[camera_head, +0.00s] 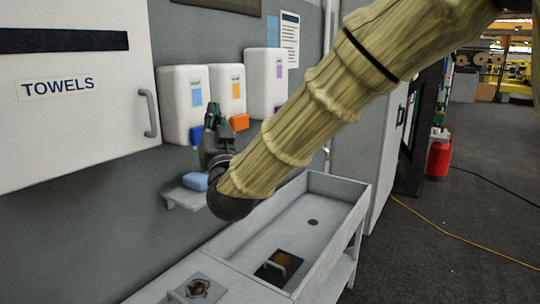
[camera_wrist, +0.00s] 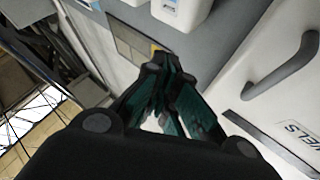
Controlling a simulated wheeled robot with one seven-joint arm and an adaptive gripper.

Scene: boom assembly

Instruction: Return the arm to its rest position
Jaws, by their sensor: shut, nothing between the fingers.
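My gripper (camera_head: 213,112) is at the end of my tan-covered arm, in the middle left of the head view. It points up in front of the wall dispensers, above the sink. In the wrist view my gripper's dark and green fingers (camera_wrist: 163,72) come together at their tips, with nothing held. My arm crosses the head view from the top right down to the wrist and hides part of the wall and sink behind it.
White dispensers (camera_head: 183,104) hang on the wall behind my gripper. A white towels cabinet (camera_head: 75,150) is at left. A blue soap-like block (camera_head: 195,181) lies on a small shelf (camera_head: 183,200). The grey sink (camera_head: 335,187) is below. Open floor (camera_head: 450,245) lies at right.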

